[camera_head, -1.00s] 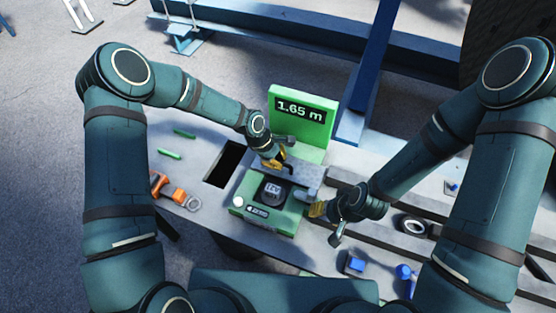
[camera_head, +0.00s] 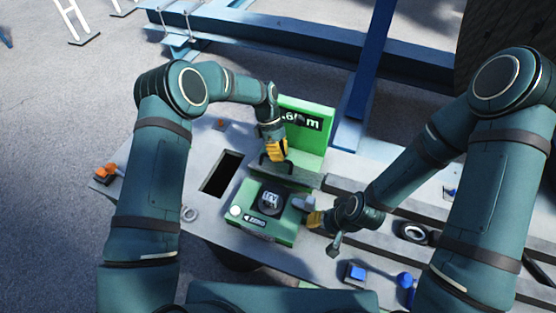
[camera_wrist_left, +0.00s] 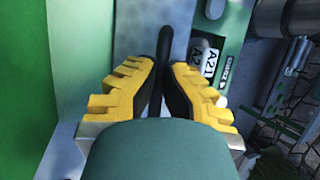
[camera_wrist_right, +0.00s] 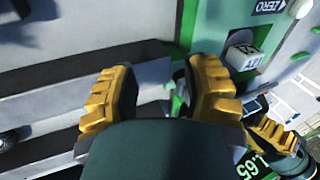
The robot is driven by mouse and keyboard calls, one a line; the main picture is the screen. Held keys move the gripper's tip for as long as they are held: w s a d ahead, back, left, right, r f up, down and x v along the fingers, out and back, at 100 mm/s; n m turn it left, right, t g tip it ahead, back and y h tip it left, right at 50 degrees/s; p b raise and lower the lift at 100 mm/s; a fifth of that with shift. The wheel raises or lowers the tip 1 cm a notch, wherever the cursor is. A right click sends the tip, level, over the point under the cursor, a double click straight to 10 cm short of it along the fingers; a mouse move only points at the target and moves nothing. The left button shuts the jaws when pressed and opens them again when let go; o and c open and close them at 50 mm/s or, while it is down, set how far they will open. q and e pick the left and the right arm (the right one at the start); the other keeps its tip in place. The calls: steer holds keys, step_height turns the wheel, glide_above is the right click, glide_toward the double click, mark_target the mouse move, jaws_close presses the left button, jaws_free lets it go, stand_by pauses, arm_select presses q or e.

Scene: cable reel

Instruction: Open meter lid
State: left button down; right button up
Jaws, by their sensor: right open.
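The green meter (camera_head: 262,229) stands on the workbench with a black wheel, a white labelled block (camera_head: 270,200) and a ZERO button on its front. Behind it rises a green display panel (camera_head: 314,143), its reading partly covered by my left arm. The grey lid (camera_head: 300,180) shows as a tilted strip between meter and panel. Its dark handle (camera_wrist_left: 165,45) runs between the fingers of my left gripper (camera_head: 276,160), which looks closed on it. My right gripper (camera_head: 308,219) is open beside the meter's right side; its fingers (camera_wrist_right: 160,75) show a gap with nothing clearly held.
A dark rectangular opening (camera_head: 221,174) lies left of the meter. A grey ring (camera_head: 189,214) and an orange tool (camera_head: 107,171) lie further left. A blue block (camera_head: 355,272) and a black-rimmed ring (camera_head: 415,232) lie to the right. Grey rails cross the right side.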

arm_select(q)
steer(key=shift+w+d+g, duration=0.15)
steer(key=shift+w+g, duration=0.15)
steer(key=shift+g, duration=0.1)
steer(key=c, duration=1)
jaws_free()
steer(key=shift+w+f, duration=0.1)
steer(key=v, duration=0.7)
steer(key=shift+w+r, duration=0.2)
steer(key=shift+r, duration=0.1)
steer(key=shift+c, duration=0.3)
